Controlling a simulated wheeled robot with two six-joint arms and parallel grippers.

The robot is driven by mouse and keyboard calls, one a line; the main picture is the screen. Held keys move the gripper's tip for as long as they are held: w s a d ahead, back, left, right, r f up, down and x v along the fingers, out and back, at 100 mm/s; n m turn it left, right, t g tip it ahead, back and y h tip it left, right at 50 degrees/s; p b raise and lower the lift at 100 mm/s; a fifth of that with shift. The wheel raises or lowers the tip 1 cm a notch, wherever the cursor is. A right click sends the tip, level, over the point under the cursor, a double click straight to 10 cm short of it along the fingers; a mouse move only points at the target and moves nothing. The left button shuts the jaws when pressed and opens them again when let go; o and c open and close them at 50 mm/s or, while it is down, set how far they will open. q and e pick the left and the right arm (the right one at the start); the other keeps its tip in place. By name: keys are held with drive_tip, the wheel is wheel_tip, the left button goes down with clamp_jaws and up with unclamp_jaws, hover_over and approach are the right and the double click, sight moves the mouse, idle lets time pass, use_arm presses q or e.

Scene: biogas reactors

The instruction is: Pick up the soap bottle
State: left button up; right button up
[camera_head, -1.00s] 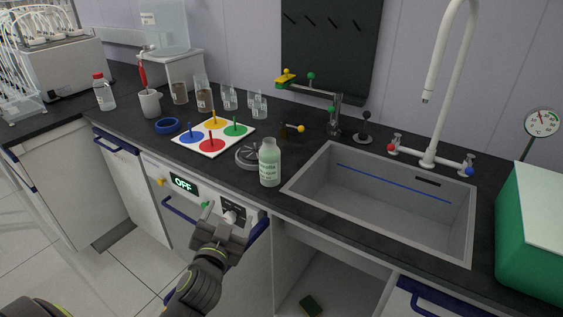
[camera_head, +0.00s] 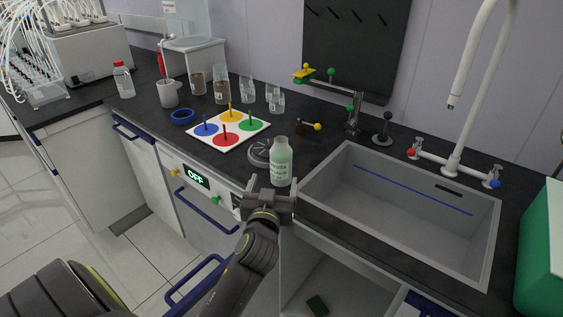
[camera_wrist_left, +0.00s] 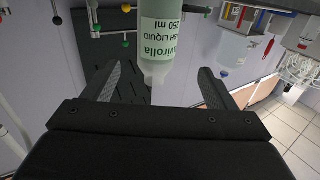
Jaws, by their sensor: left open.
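The soap bottle (camera_head: 280,163) is a small pale green bottle with a white label, upright on the dark counter just left of the sink. My left gripper (camera_head: 271,190) is at the counter's front edge, right in front of the bottle and partly overlapping its lower part in the head view. In the left wrist view, which is upside down, the bottle (camera_wrist_left: 172,38) shows just beyond and between the two spread fingers of my left gripper (camera_wrist_left: 162,88). The jaws are open and empty. My right gripper is not in view.
A round grey drain strainer (camera_head: 259,152) lies close left of the bottle. The sink (camera_head: 395,205) is close to its right. A colored peg board (camera_head: 229,129), a blue ring (camera_head: 183,117) and several glass beakers stand further back. A green box (camera_head: 545,240) is at the right.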

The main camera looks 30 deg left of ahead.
sight(280, 165)
use_arm(q)
drive_tip(key=x, duration=0.4)
drive_tip(key=shift+w+a, duration=0.15)
drive_tip(key=shift+w, duration=0.15)
drive_tip(key=p+x, duration=0.1)
drive_tip(key=x, duration=0.3)
drive_tip(key=shift+w+r, duration=0.15)
drive_tip(key=shift+w, duration=0.55)
drive_tip(key=shift+c, duration=0.5)
drive_tip(key=c, duration=1.1)
